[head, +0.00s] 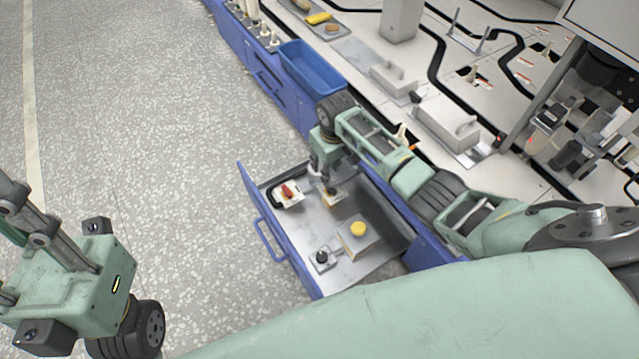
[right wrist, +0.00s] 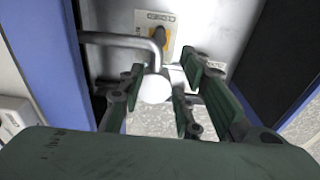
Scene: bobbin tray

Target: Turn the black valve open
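A small black knob (head: 321,257) on a grey plate sits near the front of the open drawer. I take it to be the black valve, though other fittings are close by. My right gripper (head: 331,182) points down into the drawer's far part, over a plate with a yellow-and-black switch, apart from the black knob. In the right wrist view its fingers (right wrist: 160,95) are spread, around or above a white round end on a bent silver bar (right wrist: 125,40); contact cannot be told. My left gripper (head: 40,235) is at the lower left, its fingertips cut off.
The blue drawer (head: 285,262) also holds a red-handled fitting (head: 288,191) and a box with a yellow button (head: 357,230). A blue bin (head: 312,68) and the workbench stand behind. The switch plate (right wrist: 155,32) shows in the right wrist view. Open floor lies left.

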